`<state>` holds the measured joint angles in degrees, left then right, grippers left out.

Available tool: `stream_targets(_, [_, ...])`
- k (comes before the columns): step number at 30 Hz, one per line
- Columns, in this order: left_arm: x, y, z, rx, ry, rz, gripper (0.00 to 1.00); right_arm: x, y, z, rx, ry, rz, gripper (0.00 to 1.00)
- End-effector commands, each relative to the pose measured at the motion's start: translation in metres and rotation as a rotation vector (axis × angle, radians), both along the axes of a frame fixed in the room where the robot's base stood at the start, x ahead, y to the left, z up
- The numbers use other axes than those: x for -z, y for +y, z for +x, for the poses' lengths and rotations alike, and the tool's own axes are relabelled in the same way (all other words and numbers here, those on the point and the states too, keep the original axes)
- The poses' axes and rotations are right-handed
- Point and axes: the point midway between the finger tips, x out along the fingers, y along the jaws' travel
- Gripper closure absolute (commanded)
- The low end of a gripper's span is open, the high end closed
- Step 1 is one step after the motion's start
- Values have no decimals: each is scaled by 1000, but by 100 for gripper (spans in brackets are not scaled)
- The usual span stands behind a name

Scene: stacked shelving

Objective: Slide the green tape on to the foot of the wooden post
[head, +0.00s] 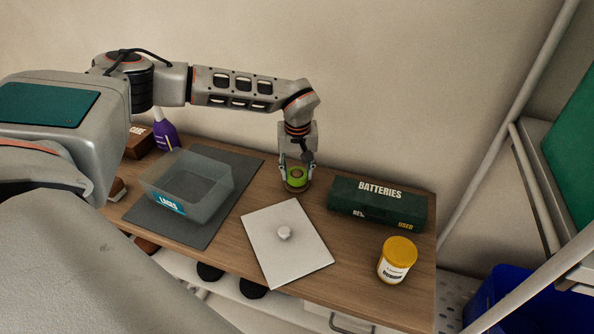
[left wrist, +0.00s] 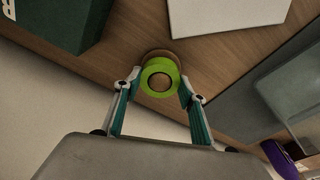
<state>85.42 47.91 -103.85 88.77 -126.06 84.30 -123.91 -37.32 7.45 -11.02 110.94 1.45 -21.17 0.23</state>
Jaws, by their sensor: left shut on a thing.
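The green tape (left wrist: 160,65) is a bright green ring. My left gripper (head: 297,181) is shut on it, one finger on each side, pointing down at the back of the wooden table. In the left wrist view, my left gripper (left wrist: 160,86) has the ring between its fingertips. A round brown wooden edge (left wrist: 157,53), apparently the post's foot, shows just past the tape. A brownish round shape fills the tape's hole, apparently the wooden post seen end-on. I cannot tell how far down the post the tape sits. My right gripper is not in view.
A dark green batteries box (head: 378,204) stands close right of the gripper. A white board (head: 275,262) with a knob lies in front. A clear bin (head: 205,203) on a grey mat (head: 218,228) is at the left. A yellow-lidded jar (head: 397,260) stands at the front right.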

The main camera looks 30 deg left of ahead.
Motion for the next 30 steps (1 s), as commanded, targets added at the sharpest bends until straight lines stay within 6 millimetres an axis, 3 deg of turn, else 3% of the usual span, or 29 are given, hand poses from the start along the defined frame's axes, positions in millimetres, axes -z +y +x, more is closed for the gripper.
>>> stream_targets(30, [6,0,0,0,0,0,70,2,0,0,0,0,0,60])
